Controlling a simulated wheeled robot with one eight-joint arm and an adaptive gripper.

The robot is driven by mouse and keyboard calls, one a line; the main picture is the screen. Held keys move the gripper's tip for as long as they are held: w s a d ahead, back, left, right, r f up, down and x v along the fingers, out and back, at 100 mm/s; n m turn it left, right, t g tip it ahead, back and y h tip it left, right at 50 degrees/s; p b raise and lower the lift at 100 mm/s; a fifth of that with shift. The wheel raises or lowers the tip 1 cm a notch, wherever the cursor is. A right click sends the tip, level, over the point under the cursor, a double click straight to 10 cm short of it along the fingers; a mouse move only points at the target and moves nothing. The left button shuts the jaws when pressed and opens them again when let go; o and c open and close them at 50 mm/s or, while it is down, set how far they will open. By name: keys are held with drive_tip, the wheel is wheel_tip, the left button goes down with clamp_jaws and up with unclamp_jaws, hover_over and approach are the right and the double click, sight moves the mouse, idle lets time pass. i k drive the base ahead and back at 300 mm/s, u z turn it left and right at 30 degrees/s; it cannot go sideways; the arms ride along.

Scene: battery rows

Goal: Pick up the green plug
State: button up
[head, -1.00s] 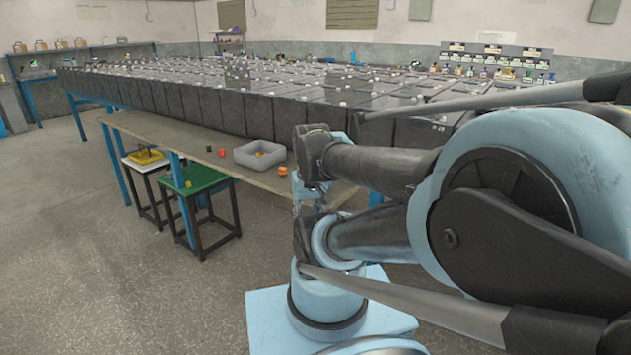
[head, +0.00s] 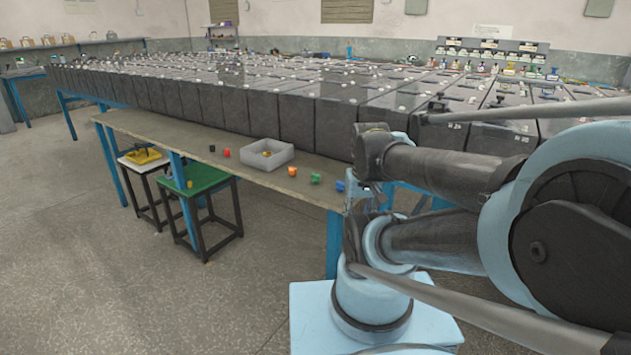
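The green plug (head: 315,178) is a small green piece lying on the long narrow bench (head: 225,155), near its right end in the head view. It stands clear between an orange plug (head: 292,171) to its left and a blue plug (head: 340,186) to its right, touching neither. My arm is to the right of the plugs.
A grey tray (head: 283,152) with a yellowish piece in it sits on the bench. A red plug (head: 227,153) and a black plug (head: 212,148) lie left of it. Battery rows (head: 290,120) stand behind. A green stool (head: 203,176) is in front. Open floor lies front left.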

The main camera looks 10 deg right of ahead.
sight(314, 179)
drive_tip(key=k, duration=1.15)
drive_tip(key=u, duration=0.95)
drive_tip(key=i, duration=1)
